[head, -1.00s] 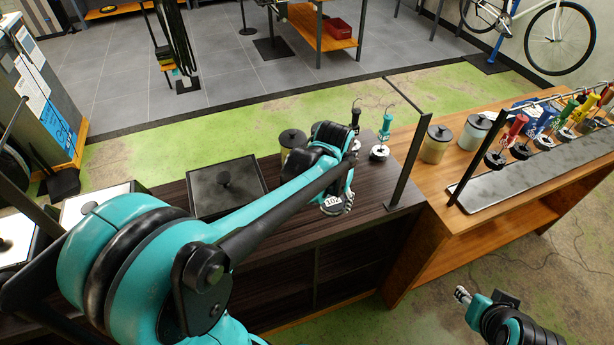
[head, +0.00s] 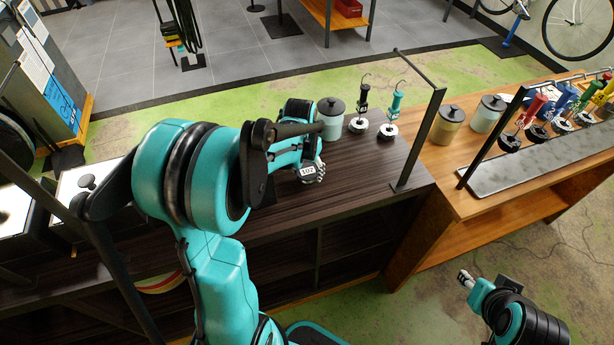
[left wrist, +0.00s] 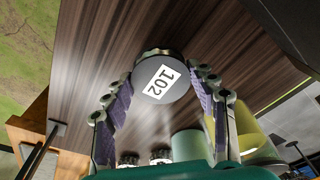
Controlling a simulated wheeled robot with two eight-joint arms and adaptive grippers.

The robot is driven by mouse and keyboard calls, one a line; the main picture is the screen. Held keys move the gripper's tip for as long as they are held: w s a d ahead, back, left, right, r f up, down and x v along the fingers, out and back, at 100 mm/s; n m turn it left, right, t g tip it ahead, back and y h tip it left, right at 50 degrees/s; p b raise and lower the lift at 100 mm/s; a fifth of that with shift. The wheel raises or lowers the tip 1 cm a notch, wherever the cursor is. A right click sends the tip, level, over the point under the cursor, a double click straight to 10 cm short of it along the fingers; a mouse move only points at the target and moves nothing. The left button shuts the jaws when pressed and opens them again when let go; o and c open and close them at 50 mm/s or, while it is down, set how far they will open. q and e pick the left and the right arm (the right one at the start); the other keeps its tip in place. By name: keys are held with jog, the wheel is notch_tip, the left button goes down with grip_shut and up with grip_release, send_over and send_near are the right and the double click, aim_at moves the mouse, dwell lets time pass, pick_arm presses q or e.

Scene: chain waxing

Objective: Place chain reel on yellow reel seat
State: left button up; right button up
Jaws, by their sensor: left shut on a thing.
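My left gripper (left wrist: 165,112) is shut on a round grey-topped piece (left wrist: 160,78) with a dark rim and a white "102" label, seen between its fingers in the left wrist view. I cannot tell for sure that it is the chain reel. In the head view the label (head: 307,171) shows at my left gripper (head: 313,172), over the dark wooden tabletop. A yellow-handled stand (head: 603,94), possibly the yellow reel seat, is at the far right, partly cut off. My right gripper (head: 464,276) is at the lower right, away from the counters; its jaw opening is unclear.
Two hooked stands with black (head: 363,103) and teal (head: 394,103) handles stand at the dark counter's back. A grey jar (head: 331,118) is left of them. A metal post (head: 419,140) stands between counters. The right counter holds jars (head: 447,124) and a grey slab (head: 520,158).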

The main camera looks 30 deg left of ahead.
pick_arm(q)
notch_tip(320, 180, down, 2)
jog(key=shift+w+f, duration=0.1)
jog(key=shift+f, duration=0.1)
jog(key=shift+f+b, duration=0.15)
jog(key=shift+b, duration=0.2)
jog(key=o, duration=1.5)
